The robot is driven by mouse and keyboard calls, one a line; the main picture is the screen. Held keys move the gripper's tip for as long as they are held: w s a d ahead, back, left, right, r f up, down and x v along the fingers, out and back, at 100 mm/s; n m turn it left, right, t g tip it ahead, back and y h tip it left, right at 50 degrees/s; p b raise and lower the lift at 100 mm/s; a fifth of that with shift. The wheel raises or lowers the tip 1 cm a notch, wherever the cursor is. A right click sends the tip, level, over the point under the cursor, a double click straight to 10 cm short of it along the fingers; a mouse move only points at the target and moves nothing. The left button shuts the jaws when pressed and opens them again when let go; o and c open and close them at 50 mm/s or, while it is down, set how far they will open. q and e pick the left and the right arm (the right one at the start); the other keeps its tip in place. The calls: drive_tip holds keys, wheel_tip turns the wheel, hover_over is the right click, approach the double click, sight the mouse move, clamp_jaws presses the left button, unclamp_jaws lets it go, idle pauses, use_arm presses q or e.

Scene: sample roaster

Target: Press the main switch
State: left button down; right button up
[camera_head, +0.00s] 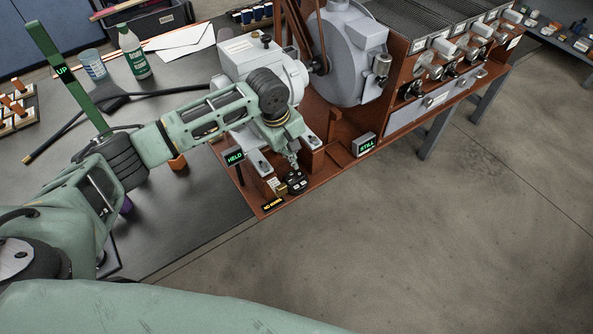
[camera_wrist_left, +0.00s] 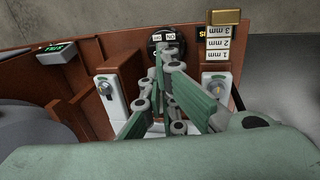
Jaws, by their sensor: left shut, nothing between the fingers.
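The main switch (camera_head: 297,182) is a small black block at the front corner of the brown machine base (camera_head: 271,208). In the left wrist view the switch (camera_wrist_left: 166,37) is dark and round-edged with two light, lettered faces. My left gripper (camera_head: 293,160) is shut and empty and points down at the switch from just behind it. In the left wrist view the fingertips (camera_wrist_left: 160,58) overlap the switch's lower edge, hiding part of it; I cannot tell whether they touch it. My right gripper is in neither view.
Small displays reading HELD (camera_head: 235,157) and STILL (camera_head: 364,144) flank the area. The grey roaster drum (camera_head: 345,55) rises behind. Open floor (camera_head: 430,240) lies at the right front.

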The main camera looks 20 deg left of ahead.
sight(298, 176)
use_arm(q)
drive_tip(key=f, duration=0.3)
drive_tip(key=w+d+f, duration=0.1)
drive_tip(key=f, duration=0.6)
drive_tip(key=shift+w+d, duration=0.2)
drive_tip(key=shift+w, duration=0.2)
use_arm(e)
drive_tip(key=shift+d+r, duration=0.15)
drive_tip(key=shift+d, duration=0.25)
